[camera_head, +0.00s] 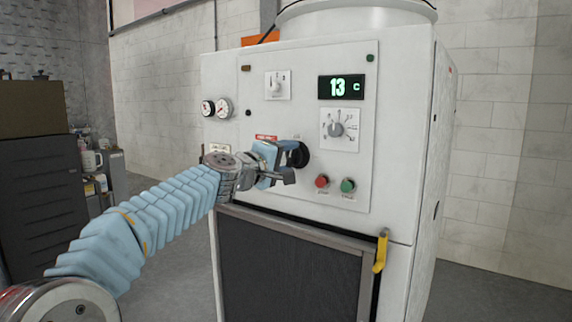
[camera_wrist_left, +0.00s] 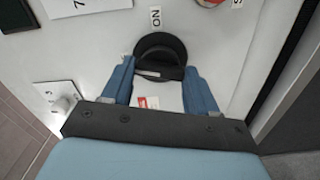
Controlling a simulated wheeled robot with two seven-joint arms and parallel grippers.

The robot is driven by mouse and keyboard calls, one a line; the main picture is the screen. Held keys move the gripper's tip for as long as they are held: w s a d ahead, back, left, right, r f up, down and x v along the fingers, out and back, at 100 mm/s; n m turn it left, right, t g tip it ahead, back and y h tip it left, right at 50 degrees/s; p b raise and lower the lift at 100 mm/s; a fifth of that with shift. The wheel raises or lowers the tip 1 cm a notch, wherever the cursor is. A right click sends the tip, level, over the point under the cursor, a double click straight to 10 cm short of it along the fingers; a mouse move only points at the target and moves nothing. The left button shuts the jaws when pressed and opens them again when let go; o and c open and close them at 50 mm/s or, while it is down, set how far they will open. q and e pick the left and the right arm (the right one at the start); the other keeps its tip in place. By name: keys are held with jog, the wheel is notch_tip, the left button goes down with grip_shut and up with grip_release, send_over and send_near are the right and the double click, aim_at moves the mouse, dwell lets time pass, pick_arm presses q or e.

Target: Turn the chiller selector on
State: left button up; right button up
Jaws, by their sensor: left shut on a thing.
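The chiller selector is a round black knob (camera_head: 304,155) on the white front panel, partly covered by my gripper in the head view. In the left wrist view the knob (camera_wrist_left: 158,49) lies between my two blue fingers, with an "ON" label (camera_wrist_left: 155,17) beside it. My left gripper (camera_head: 287,164) is shut on the selector, its fingers reaching to the panel. The fingers also show in the left wrist view (camera_wrist_left: 160,85). The knob's exact pointing is hard to tell. My right gripper is not in view.
The panel carries a green display (camera_head: 341,87) reading 13 C, a dial (camera_head: 337,130), a small switch (camera_head: 277,86), two gauges (camera_head: 217,108), and a red button (camera_head: 322,181) beside a green button (camera_head: 348,185). A yellow handle (camera_head: 381,252) sticks out lower right.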

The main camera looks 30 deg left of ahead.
pick_arm(q)
jog(key=m+b, duration=0.2)
jog(key=m, duration=0.1)
jog(key=m+b, duration=0.1)
jog(key=shift+f+m, duration=0.25)
jog(key=shift+m, duration=0.05)
jog(key=m+b, duration=0.3)
jog(key=m, duration=0.2)
jog(key=m+b, duration=0.2)
jog(key=m, duration=0.3)
jog(key=shift+r, duration=0.15)
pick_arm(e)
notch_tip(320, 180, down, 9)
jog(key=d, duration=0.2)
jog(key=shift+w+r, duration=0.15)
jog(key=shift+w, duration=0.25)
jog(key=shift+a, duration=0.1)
pick_arm(q)
jog(key=o, duration=1)
jog(key=shift+o, duration=0.3)
jog(key=s+a+b, duration=0.1)
jog(key=s+b, duration=0.2)
jog(key=s, duration=1)
jog(key=shift+s, duration=0.4)
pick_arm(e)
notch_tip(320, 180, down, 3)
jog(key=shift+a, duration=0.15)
